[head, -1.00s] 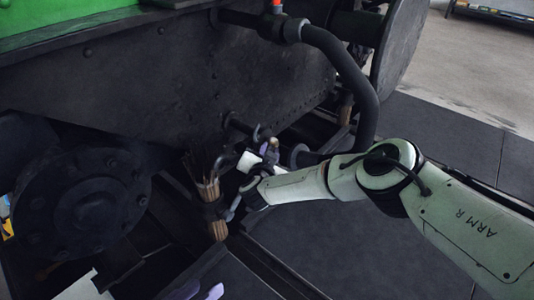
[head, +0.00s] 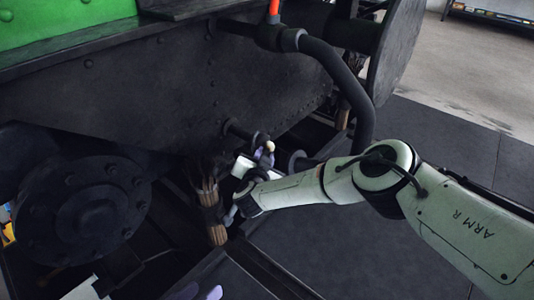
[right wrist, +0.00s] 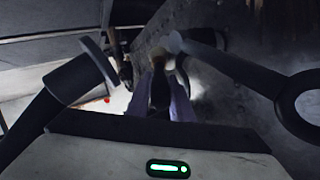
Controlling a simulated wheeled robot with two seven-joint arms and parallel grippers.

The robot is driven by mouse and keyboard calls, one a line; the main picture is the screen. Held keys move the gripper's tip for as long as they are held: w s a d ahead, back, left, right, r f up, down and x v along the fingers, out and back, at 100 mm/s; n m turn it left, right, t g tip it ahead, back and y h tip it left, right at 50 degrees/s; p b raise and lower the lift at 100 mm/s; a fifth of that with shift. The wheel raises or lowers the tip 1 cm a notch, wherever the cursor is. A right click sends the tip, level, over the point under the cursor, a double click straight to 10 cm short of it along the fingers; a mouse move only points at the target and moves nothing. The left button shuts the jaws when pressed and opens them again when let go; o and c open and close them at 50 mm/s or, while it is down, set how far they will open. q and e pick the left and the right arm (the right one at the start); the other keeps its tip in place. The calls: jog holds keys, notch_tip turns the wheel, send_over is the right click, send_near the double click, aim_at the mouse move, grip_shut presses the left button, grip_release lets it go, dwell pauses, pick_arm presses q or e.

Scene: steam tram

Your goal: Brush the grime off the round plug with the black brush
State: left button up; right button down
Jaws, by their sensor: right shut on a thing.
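My right gripper (head: 266,157) is shut on a dark, slim thing with a pale tip, seemingly the black brush (head: 269,146). In the right wrist view the brush (right wrist: 160,88) stands between lavender fingers (right wrist: 163,105). Its tip is close to a small pale disc (right wrist: 175,42); I cannot tell whether they touch. A dark pipe stub (head: 243,129) with a round end is beside the brush in the head view, perhaps the round plug. Grime cannot be made out.
A dark riveted tram side (head: 160,95) fills the back. A thick curved pipe (head: 345,75) hangs to the right, and a large bolted hub (head: 90,215) is on the left. Dark flooring lies at the right.

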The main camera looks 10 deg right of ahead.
jog(key=shift+f+b, duration=0.9)
jog(key=shift+f, duration=0.05)
jog(key=shift+w+d+r, duration=0.1)
jog(key=shift+w+d, duration=0.5)
jog(key=shift+d, duration=0.05)
jog(key=shift+s+r+p, duration=0.1)
jog(key=shift+r+p, duration=0.8)
jog(key=shift+r, duration=0.05)
jog(key=shift+s+a+f, duration=0.1)
jog(key=shift+s+a, duration=0.4)
jog(key=shift+a, duration=0.15)
jog(key=shift+f+b, duration=0.9)
jog(key=shift+f, duration=0.05)
